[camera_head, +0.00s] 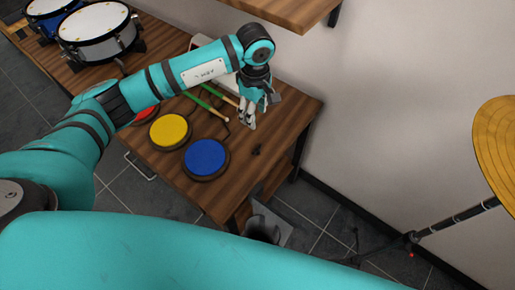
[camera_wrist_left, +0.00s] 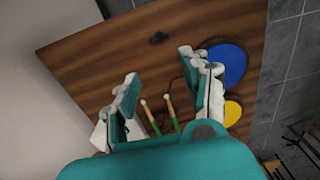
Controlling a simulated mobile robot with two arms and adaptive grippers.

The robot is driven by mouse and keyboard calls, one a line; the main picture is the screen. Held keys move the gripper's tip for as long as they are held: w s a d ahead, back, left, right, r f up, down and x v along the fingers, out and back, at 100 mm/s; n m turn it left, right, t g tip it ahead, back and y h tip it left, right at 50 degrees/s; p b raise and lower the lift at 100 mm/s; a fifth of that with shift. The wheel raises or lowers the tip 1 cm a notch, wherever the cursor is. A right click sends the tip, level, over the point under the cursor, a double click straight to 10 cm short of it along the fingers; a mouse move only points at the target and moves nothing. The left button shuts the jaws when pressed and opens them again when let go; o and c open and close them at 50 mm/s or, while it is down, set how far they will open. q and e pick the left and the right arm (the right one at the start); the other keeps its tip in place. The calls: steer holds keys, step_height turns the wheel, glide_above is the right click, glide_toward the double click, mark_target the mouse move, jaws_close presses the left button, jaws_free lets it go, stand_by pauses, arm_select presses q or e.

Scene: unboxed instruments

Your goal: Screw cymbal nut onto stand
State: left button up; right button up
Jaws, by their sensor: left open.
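A small black piece, which looks like the cymbal nut (camera_head: 257,150), lies on the wooden table near its right edge. It also shows in the left wrist view as a small dark shape (camera_wrist_left: 159,37), beyond the fingertips. My left gripper (camera_head: 247,122) is open and empty above the table, just behind the nut and apart from it. In the left wrist view its two fingers (camera_wrist_left: 158,68) are spread, with the nut ahead of the gap. The golden cymbal (camera_head: 497,145) is at the far right, cut off by the frame. Its black stand (camera_head: 455,219) slants below it; the top is out of view.
On the wooden table (camera_head: 285,105) lie a blue pad (camera_head: 206,158), a yellow pad (camera_head: 170,131), a partly hidden red pad (camera_head: 147,115) and green drumsticks (camera_head: 210,105). Drums (camera_head: 97,32) stand at the upper left. A shelf (camera_head: 290,8) juts from the wall above.

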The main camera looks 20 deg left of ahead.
arm_select(q)
steer(key=b, duration=0.6)
glide_above(256, 151)
step_height(256, 151, down, 12)
steer(key=shift+r, duration=0.15)
steer(key=shift+w+f, duration=0.1)
steer(key=shift+f, duration=0.2)
step_height(256, 151, down, 5)
steer(key=b, duration=0.3)
steer(key=shift+f, duration=0.15)
